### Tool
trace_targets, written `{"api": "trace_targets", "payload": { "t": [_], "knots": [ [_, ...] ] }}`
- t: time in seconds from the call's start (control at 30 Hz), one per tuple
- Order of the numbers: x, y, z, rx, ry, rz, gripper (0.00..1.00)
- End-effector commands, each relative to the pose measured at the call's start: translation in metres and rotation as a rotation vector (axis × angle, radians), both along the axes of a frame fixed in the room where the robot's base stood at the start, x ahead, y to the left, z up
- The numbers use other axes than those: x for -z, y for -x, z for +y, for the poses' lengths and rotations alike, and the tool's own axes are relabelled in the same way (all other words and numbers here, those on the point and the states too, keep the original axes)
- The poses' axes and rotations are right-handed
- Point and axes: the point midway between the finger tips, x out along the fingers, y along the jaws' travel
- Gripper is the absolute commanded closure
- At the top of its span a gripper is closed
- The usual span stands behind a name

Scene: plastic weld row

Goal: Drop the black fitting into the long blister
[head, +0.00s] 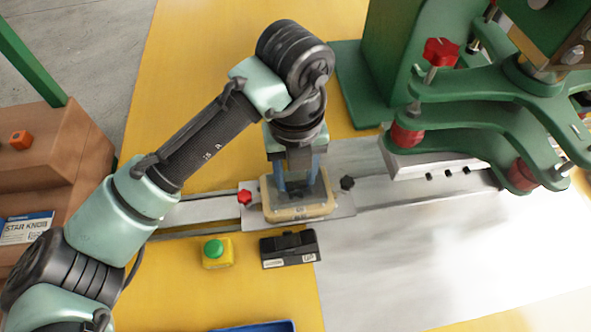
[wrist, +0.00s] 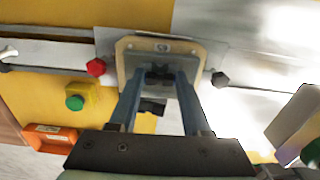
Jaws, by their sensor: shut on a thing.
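My gripper (head: 297,184) points down over a tan-rimmed nest (head: 292,213) on the slide plate. Its two blue fingers are shut on the black fitting, a small dark piece (wrist: 161,74) between the fingertips in the wrist view. The fitting is inside the nest's outline as seen from above; I cannot tell if it touches the bottom. The nest also shows in the wrist view (wrist: 204,58), with a pale inside that looks like the blister. The fingers hide part of it, and I cannot make out the blister's own edges.
A red knob (head: 244,197) and a black knob (head: 347,183) flank the nest. A yellow box with a green button (head: 217,252) and a black labelled case (head: 289,248) lie in front. The green press (head: 470,110) stands at right. The metal table at lower right is clear.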

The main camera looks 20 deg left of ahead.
Motion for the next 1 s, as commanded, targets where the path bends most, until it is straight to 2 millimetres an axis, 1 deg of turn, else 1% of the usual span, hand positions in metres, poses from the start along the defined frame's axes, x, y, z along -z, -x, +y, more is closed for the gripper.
{"api": "trace_targets", "payload": {
  "t": [0.87,0.9,0.97,1.0],
  "knots": [
    [0.0028,0.0001,0.0001,0.001,0.001,0.001,1.00],
    [0.0028,0.0001,0.0001,0.000,0.001,0.001,0.46],
    [0.0028,0.0001,0.0001,0.000,0.001,0.001,0.36],
    [0.0028,0.0001,0.0001,0.000,0.001,0.001,0.28]
  ]
}}
